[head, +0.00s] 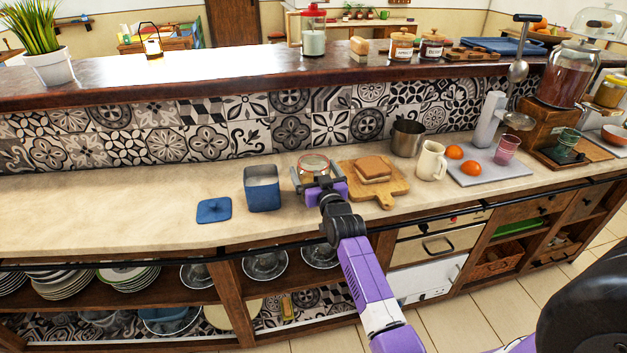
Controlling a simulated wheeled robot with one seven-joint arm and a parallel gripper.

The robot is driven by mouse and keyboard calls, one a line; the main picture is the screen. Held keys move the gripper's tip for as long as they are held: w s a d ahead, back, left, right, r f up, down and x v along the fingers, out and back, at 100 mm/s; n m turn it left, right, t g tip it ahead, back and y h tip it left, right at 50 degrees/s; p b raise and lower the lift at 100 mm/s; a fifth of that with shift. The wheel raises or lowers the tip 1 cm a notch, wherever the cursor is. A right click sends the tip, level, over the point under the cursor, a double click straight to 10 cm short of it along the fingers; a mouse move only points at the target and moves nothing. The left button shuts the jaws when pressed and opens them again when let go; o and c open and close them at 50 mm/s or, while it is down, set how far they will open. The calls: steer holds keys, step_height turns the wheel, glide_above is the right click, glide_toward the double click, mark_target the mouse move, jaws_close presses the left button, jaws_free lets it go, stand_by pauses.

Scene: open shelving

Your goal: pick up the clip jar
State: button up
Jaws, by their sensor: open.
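A glass clip jar (313,163) stands on the pale counter, just behind my gripper (316,184). It has a reddish rim, and its lower part is mostly hidden by the gripper. My gripper is open, with one finger at the left side of the jar and the other at its right side. I cannot tell whether the fingers touch the glass.
A blue canister (262,188) stands close left of the gripper, with its blue lid (214,210) lying beside it. A wooden board (388,195) with a sandwich (373,168) is close right. A metal pot (407,138) and a cream jug (432,161) stand farther right. The left counter is clear.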

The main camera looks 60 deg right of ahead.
steer(key=c, duration=1.6)
steer(key=shift+r, duration=0.2)
steer(key=shift+c, duration=1.1)
steer(key=shift+r, duration=0.1)
